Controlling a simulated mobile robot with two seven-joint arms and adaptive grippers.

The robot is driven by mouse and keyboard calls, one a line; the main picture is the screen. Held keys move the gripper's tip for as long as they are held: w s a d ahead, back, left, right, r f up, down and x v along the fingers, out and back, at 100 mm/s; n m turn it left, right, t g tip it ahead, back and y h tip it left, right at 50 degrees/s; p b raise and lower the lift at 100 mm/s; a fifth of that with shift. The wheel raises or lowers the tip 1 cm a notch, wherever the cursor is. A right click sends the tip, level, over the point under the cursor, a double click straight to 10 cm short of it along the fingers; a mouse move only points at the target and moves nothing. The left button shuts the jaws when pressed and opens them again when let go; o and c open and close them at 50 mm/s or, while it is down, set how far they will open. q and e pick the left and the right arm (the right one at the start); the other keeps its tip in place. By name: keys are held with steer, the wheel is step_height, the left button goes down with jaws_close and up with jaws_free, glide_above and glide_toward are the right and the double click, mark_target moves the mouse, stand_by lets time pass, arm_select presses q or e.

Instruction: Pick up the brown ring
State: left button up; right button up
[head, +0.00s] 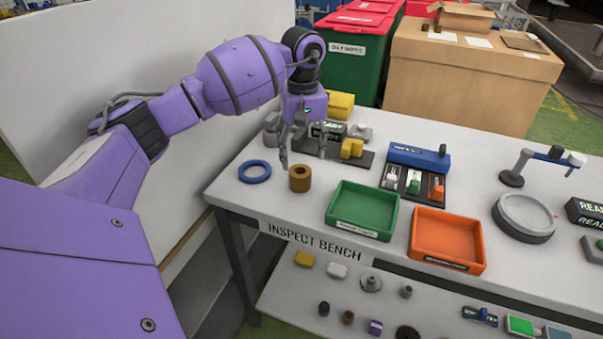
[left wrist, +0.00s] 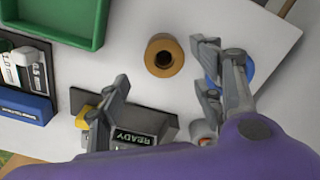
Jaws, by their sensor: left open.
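The brown ring (head: 300,186) stands upright on the white bench, its dark hole facing up, between a blue ring (head: 254,181) and a green tray (head: 333,216). My left gripper (head: 303,151) points down just behind and above the brown ring, open and empty. In the left wrist view, the brown ring (left wrist: 151,57) lies ahead of the two spread fingers (left wrist: 163,68), with nothing between them touching it. The blue ring (left wrist: 249,72) is partly hidden behind the right-hand finger there. My right gripper does not show.
An orange tray (head: 482,257) stands right of the green one. A dark fixture with a yellow block (head: 351,148) and a READY display sits close behind the gripper. A blue-backed holder (head: 418,156) is farther right. The bench's front edge is near the ring.

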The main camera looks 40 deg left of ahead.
mark_target(302, 172)
arm_select(q)
steer(key=shift+s+d+f, duration=0.1)
steer(key=shift+s+f, duration=0.1)
steer(key=shift+f, duration=0.25)
steer(key=shift+s+d+f, duration=0.1)
steer(key=shift+s+f, duration=0.05)
steer(key=shift+f, duration=0.25)
steer(key=f, duration=0.3)
steer(key=f+p, duration=0.1)
steer(key=f, duration=0.1)
steer(key=shift+w+a, duration=0.15)
steer(key=shift+a, duration=0.1)
jaws_close()
